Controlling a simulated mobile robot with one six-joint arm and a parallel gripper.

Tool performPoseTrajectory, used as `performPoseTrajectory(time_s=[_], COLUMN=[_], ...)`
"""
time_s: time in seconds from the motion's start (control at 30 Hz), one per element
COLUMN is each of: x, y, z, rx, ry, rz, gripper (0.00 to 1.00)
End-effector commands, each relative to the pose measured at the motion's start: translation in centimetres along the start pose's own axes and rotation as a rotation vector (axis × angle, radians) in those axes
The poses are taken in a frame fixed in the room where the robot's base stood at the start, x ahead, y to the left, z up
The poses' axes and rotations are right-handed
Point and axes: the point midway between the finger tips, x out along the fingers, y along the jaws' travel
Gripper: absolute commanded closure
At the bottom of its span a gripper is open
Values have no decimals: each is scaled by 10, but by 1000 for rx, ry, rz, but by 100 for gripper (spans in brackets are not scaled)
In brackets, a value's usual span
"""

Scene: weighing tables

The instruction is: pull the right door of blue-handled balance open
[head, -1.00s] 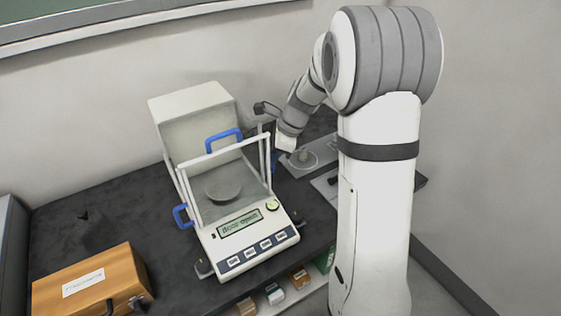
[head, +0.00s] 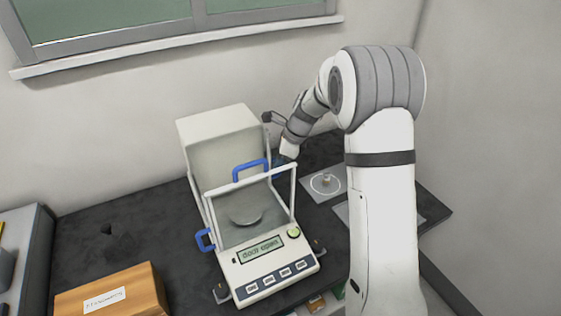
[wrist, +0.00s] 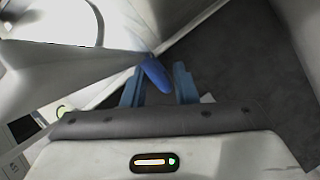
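The blue-handled balance (head: 268,267) is a white weighing balance with clear panels, a round pan (head: 246,216) and a display that appears to read "Door open". One blue handle (head: 251,168) shows at its top and another (head: 205,240) on its left side. My gripper (head: 282,160) is beside the balance's rear right side. In the wrist view, a blue handle (wrist: 155,75) lies between the blue fingers of my gripper (wrist: 160,80), with a narrow gap to the right finger. The head view largely hides the fingers and how far the right door stands open.
A wooden box (head: 110,292) stands at the front left of the dark table (head: 85,222). A grey plate with a small object (head: 326,183) lies right of the balance. The wall and window ledge (head: 180,48) are behind. Small boxes sit below the table.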

Motion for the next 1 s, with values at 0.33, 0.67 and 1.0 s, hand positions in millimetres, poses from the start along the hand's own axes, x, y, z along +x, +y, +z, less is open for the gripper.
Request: performPoseTrajectory(time_s=[0.33,0.67,1.0], x=[-3,-52,-80], y=[-1,-1,0], z=[-3,-3,-4], rx=[3,2,5], ry=[1,0,0], rz=[-4,-6,-3], gripper=[67,67,67])
